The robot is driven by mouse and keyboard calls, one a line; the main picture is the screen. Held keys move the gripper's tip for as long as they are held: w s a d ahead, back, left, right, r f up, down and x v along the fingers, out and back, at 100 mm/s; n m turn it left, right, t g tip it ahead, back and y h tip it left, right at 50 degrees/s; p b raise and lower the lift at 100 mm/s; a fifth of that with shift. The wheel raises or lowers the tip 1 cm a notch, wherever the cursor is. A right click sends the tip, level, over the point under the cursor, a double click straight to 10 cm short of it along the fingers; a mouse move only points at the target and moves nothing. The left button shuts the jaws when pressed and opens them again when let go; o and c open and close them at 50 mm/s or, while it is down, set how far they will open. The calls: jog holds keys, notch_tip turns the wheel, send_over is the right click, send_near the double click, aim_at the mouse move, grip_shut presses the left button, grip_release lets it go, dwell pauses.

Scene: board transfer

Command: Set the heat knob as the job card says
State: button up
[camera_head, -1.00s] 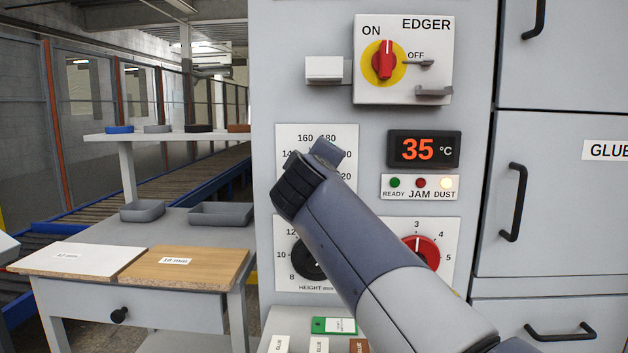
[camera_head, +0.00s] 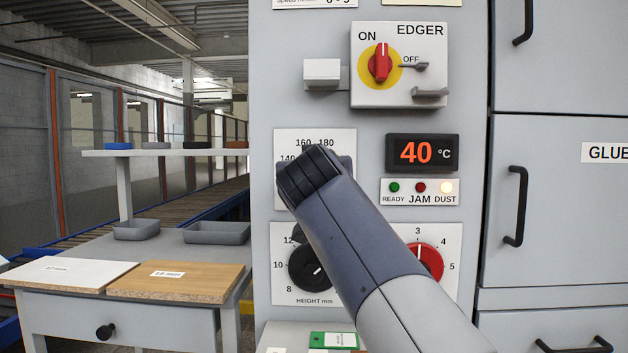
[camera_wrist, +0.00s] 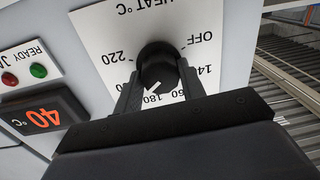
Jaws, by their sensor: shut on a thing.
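The black heat knob (camera_wrist: 157,66) sits on the white heat dial plate (camera_wrist: 105,35), which appears inverted in the wrist view. My gripper (camera_wrist: 160,80) is shut on the knob, one finger on each side. The knob's white pointer slants down-left in that view, toward the 180 side; the exact setting is unclear. A finger hides part of the scale. In the head view, my wrist covers the knob and most of the heat plate (camera_head: 282,140). The orange display reads 40 °C (camera_head: 422,153). Cards at the top edge are cut off, with no heat value readable.
The edger switch (camera_head: 381,64) is above, with the ready, jam and dust lamps (camera_head: 419,192) at right. The height knob (camera_head: 312,268) and red knob (camera_head: 430,262) are close below. A bench with boards (camera_head: 175,283) stands at left.

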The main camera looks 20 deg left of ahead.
jog(key=shift+r+m+b, duration=0.15)
jog(key=shift+m+b, duration=0.4)
jog(key=shift+m, duration=0.55)
jog(key=o, duration=1)
jog(key=shift+w+f, duration=0.2)
jog(key=b+v, duration=0.1)
jog(key=v, duration=0.9)
jog(key=shift+s+d+f, duration=0.1)
jog(key=shift+s, duration=0.3)
jog(key=shift+w, duration=0.1)
